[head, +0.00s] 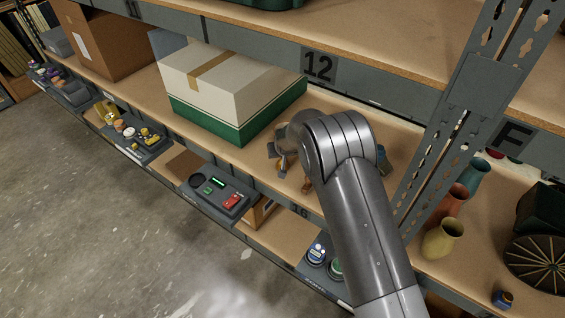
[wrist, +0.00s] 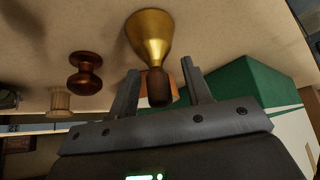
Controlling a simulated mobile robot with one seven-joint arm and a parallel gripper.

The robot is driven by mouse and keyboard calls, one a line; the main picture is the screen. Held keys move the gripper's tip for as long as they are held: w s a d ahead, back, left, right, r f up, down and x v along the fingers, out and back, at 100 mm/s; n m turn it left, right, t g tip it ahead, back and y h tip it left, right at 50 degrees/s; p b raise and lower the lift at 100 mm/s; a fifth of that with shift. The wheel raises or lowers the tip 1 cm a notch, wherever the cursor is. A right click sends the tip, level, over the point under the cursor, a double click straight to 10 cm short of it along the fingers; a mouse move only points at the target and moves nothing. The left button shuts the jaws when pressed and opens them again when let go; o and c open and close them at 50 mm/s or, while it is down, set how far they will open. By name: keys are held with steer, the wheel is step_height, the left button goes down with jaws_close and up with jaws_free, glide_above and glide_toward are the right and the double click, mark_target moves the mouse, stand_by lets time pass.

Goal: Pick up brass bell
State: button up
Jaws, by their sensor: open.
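The brass bell (wrist: 150,38) is a gold cone with a dark brown wooden handle (wrist: 158,88). It stands at the top middle of the wrist view, with its handle pointing towards my gripper. My gripper (wrist: 160,82) is open, and its two fingers lie on either side of the handle. I cannot tell whether either finger touches it.
In the wrist view, a dark red turned knob (wrist: 86,73) and a pale fluted piece (wrist: 60,102) stand left of the bell. A green and white box (wrist: 250,82) is close on the right. In the head view, vases (head: 442,238) stand beyond the shelf upright (head: 450,110).

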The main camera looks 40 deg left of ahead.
jaws_close()
stand_by(0.3)
